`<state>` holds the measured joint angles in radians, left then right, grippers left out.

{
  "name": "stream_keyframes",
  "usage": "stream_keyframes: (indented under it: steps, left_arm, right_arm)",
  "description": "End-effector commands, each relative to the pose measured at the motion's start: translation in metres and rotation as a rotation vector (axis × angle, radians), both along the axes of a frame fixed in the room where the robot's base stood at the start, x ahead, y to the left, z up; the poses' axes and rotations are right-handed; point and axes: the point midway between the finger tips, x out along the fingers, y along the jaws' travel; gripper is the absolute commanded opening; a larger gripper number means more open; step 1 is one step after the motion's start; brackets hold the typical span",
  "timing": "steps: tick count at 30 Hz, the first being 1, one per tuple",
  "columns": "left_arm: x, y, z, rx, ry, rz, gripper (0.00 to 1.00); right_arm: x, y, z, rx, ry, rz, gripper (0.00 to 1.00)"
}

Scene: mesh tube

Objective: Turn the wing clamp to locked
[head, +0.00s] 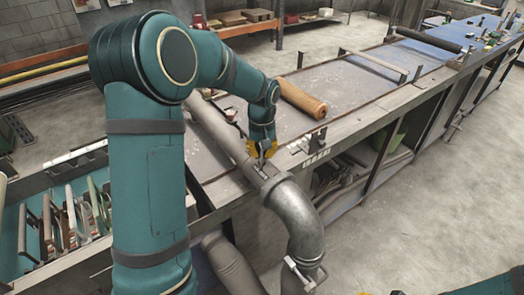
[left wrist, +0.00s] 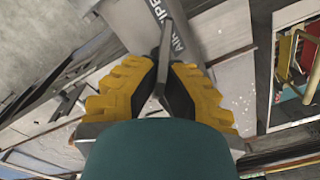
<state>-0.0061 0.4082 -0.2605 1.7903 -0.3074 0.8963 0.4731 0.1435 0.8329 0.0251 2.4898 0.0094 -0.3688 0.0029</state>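The wing clamp (head: 259,168) is a small grey metal piece on top of the grey pipe (head: 222,130), near where it meets the curved elbow (head: 297,212). My left gripper (head: 262,151) reaches down to it from above. In the left wrist view a thin dark lever, the wing clamp (left wrist: 161,66), stands between the black pads of my left gripper (left wrist: 166,70), which look closed on it. Lettering shows on the pipe (left wrist: 205,28) there.
A brown roll (head: 302,98) lies behind my left gripper. Another handle (head: 303,273) sits on the elbow's lower end. A rack of tools (head: 75,215) stands at left. The floor at right is clear.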

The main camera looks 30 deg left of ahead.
Motion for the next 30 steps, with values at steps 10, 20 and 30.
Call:
stream_keyframes:
  steps: [10,20,30]
  left_arm:
    - [-0.001,-0.001,0.0,-0.001,0.004,0.322,0.0]
    - [-0.001,-0.001,-0.001,0.0,0.004,0.556,0.0]
    - [-0.001,-0.001,-0.001,0.0,0.005,0.665,0.0]
  right_arm:
    - [0.0,0.0,0.008,0.002,0.0,0.0,0.47]
    - [-0.001,-0.001,0.016,0.003,-0.001,0.0,0.47]
    - [-0.001,-0.001,0.019,0.004,0.0,0.001,0.47]
